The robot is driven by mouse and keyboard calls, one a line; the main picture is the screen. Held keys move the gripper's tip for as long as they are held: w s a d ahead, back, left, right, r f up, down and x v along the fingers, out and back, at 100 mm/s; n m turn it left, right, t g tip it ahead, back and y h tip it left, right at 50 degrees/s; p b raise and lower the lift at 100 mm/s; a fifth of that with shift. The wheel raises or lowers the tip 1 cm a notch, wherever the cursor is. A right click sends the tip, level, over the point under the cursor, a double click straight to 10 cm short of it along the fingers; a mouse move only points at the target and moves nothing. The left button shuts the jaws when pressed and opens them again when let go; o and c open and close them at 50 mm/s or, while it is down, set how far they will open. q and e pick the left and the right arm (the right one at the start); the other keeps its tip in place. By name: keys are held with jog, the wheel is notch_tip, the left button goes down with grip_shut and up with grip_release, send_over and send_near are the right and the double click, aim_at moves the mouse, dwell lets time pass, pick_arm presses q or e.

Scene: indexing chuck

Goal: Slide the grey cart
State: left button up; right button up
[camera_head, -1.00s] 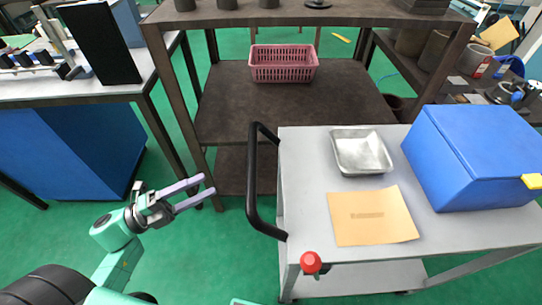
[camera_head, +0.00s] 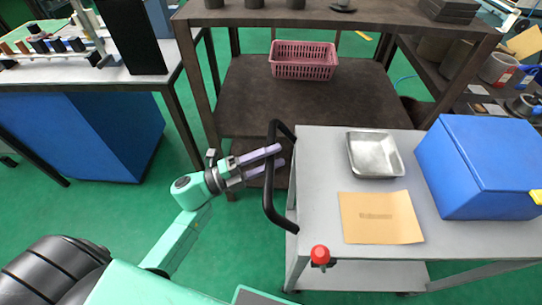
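The grey cart (camera_head: 317,192) stands at the right with a light grey top and a lower shelf. Its black handle (camera_head: 268,196) curves out from its left side. My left gripper (camera_head: 279,156) comes in from the left and points at the handle. Its two pale purple fingers are parted, and their tips reach the upper part of the handle. The fingers look open; I cannot tell whether they touch the handle. My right gripper is not in view.
On the cart are a metal tray (camera_head: 374,155), a tan envelope (camera_head: 381,217) and a blue box (camera_head: 478,165). A red knob (camera_head: 320,254) sits at its front left corner. A brown shelf unit (camera_head: 290,108) holding a pink basket (camera_head: 303,60) stands behind. Green floor is free at the left.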

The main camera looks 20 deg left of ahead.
pick_arm(q)
grip_shut()
dwell(1.2)
